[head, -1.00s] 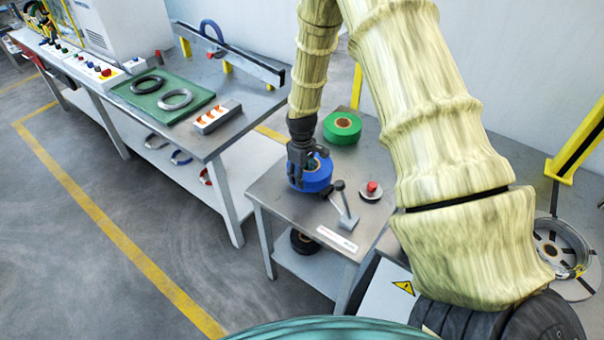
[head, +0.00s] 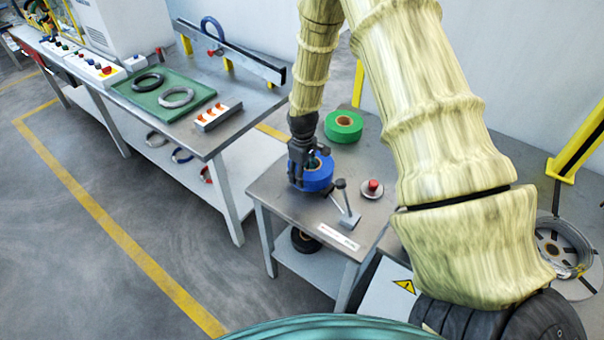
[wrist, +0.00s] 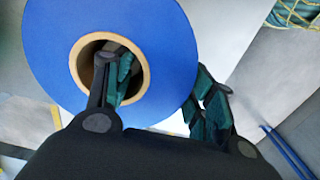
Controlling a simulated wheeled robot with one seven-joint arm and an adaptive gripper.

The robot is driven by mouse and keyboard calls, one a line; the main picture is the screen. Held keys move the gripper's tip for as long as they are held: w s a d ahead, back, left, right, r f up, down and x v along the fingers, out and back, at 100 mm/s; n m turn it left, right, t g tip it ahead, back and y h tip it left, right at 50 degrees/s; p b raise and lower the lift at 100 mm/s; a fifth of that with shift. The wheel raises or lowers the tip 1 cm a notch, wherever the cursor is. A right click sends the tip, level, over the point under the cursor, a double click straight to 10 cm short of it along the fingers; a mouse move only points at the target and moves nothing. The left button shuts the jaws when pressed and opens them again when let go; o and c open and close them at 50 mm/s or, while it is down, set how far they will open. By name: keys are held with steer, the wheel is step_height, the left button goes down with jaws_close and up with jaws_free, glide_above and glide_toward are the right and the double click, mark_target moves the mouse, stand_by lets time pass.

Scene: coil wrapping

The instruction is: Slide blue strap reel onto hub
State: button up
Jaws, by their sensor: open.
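The blue strap reel (head: 319,178) sits on the small metal table, and its flat face with a tan core fills much of the wrist view (wrist: 165,35). My gripper (head: 303,178) is at the reel, on its left side in the head view. In the wrist view my gripper (wrist: 162,85) is open, with one finger over or in the core hole and the other outside the rim. Whether the fingers touch the reel cannot be told. A flanged, spoked wheel (head: 552,250) that may be the hub is at the far right, partly cut off by the frame.
A green reel (head: 343,127) lies behind the blue one. A lever stand (head: 347,212) and a red-knobbed disc (head: 372,189) are close by on the right. A dark reel (head: 305,240) is on the shelf below. The long bench (head: 240,105) with coils is at left.

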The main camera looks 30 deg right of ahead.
step_height(320, 180, up, 12)
stand_by(0.5)
stand_by(0.5)
